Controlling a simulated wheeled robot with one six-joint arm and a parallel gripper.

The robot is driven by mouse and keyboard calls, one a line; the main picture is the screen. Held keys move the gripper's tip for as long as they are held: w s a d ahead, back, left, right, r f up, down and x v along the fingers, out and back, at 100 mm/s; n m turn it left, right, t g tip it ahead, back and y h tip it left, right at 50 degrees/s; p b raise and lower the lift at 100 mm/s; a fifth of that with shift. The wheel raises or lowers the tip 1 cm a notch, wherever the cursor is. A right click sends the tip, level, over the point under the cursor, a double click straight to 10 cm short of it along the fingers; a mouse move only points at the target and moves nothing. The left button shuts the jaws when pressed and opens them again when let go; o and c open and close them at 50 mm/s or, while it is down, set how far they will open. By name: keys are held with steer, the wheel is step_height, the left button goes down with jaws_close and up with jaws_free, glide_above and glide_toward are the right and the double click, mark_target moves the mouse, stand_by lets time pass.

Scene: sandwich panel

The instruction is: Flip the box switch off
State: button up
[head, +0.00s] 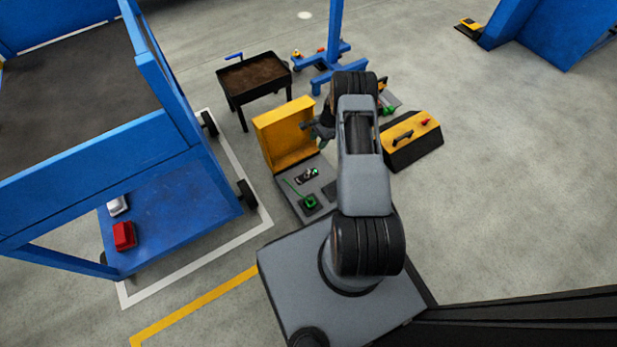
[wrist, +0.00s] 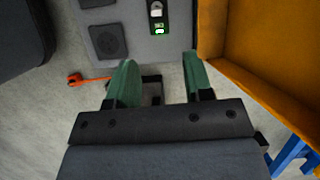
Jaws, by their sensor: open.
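A small black switch unit with a pale part and a green lit mark (head: 306,175) sits on the grey panel (head: 290,196) in front of a yellow upright panel (head: 287,133). In the wrist view the switch (wrist: 157,12) is cut off by the top edge, so its full position cannot be told. My gripper (wrist: 156,85) is open and empty, its green fingers apart, with the switch beyond the fingertips. In the head view my gripper (head: 322,130) is beside the yellow panel, partly hidden by my arm.
A dark square pad (wrist: 108,41) is on the grey panel. The yellow wall (wrist: 262,75) stands close to my gripper's right in the wrist view. A black and yellow box (head: 412,146), a black tray stand (head: 253,78) and a blue cart (head: 180,207) stand around.

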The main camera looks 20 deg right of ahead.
steer(key=b, duration=0.1)
glide_toward(308, 173)
steer(key=shift+m, duration=0.3)
steer(key=b+x, duration=0.1)
steer(key=x, duration=0.2)
steer(key=b+x, duration=0.2)
steer(key=w+b+x, duration=0.1)
steer(key=b+x, duration=0.1)
steer(key=x, duration=0.1)
steer(key=shift+s+f, duration=0.1)
steer(key=shift+f, duration=0.3)
